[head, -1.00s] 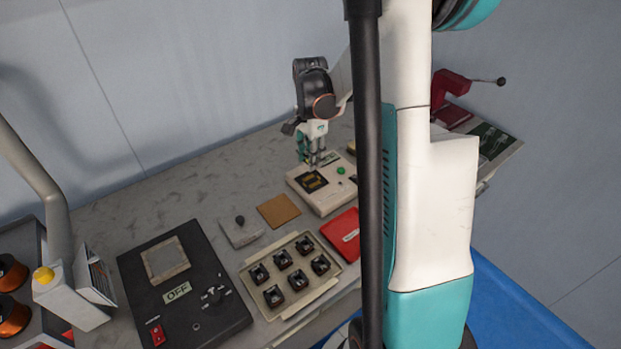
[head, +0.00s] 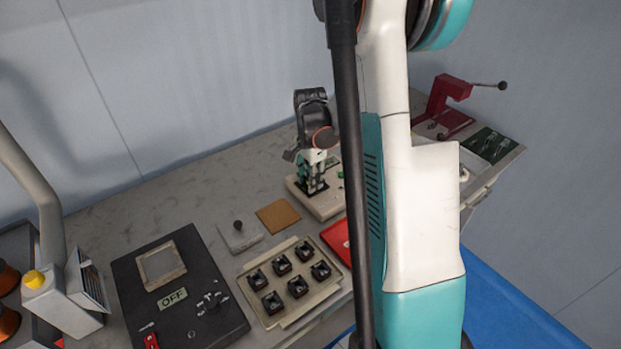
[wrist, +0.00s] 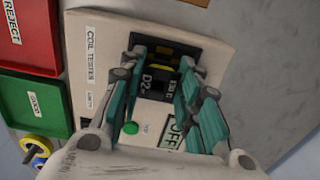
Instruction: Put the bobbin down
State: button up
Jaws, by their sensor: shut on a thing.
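My gripper (head: 314,187) points down over the coil tester (head: 335,205), a cream box with a dark test plate on top. Its teal fingers (wrist: 172,88) straddle the plate in the wrist view. It is shut on a small dark bobbin (wrist: 158,88), mostly hidden between the fingers. The bobbin is at or just above the dark plate (wrist: 192,50); I cannot tell if it touches. The tester (wrist: 110,30) also shows a green button (wrist: 131,128) and an OFF display (wrist: 177,131).
A bobbin tray (head: 317,298) with several bobbins stands in front. A black OFF unit (head: 222,325) is left of it. The red REJECT bin (wrist: 25,50) and green GOOD bin (wrist: 33,102) lie beside the tester. A red press (head: 440,105) stands at the back right.

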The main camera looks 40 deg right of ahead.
jog(key=o, duration=1)
notch_tip(320, 180, up, 12)
jog(key=p, duration=0.4)
jog(key=shift+r, duration=0.1)
